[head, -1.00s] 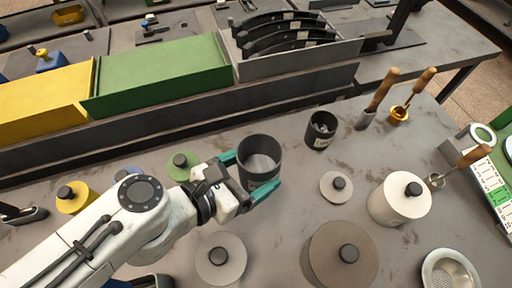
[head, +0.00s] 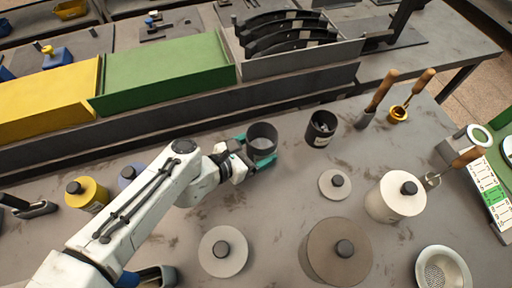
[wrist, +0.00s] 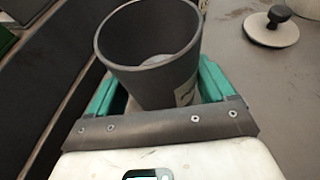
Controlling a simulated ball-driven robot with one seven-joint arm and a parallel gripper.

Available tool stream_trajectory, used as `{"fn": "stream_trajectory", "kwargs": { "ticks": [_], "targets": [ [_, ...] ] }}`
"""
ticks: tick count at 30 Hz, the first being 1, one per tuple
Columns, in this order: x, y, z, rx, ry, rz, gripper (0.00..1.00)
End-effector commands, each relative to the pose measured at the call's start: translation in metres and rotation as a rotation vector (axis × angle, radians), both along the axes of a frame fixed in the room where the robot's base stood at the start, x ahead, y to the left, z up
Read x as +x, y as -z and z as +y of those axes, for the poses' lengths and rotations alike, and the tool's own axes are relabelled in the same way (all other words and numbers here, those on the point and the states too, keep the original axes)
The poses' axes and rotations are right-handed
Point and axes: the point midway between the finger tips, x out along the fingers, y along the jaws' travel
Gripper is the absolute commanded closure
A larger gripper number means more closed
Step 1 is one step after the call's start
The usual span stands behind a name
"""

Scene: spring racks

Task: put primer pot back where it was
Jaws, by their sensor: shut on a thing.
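My gripper (head: 248,153) is shut on a dark grey open pot (head: 262,136), with one green finger on each side of it. The pot is upright and has something pale inside. In the wrist view the pot (wrist: 150,60) fills the space between the fingers (wrist: 160,95), and part of a pale label shows on its right side. I cannot read that label. The pot is close to the bench top, but I cannot tell whether it touches it. My arm hides the bench to its lower left.
A second dark pot (head: 321,128) stands just right, apart from the held one. A long rack wall (head: 200,112) runs behind. Wooden-handled tools (head: 381,92), a small lid (head: 334,185), a cream pot (head: 388,201) and larger lids (head: 222,251) stand right and in front. Bench between is clear.

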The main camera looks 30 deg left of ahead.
Motion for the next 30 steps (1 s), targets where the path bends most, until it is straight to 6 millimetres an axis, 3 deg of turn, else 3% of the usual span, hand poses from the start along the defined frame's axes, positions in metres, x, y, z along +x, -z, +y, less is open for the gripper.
{"fn": "stream_trajectory", "kwargs": {
  "ticks": [14,15,20,30],
  "targets": [
    [0.0001,0.0099,0.0007,0.001,-0.001,-0.001,0.71],
    [-0.0002,0.0093,0.0007,0.002,-0.001,-0.001,0.14],
    [-0.0002,0.0091,0.0005,0.001,-0.001,0.000,0.00],
    [-0.0035,0.0047,0.0025,0.003,-0.002,0.000,0.00]
  ]
}}
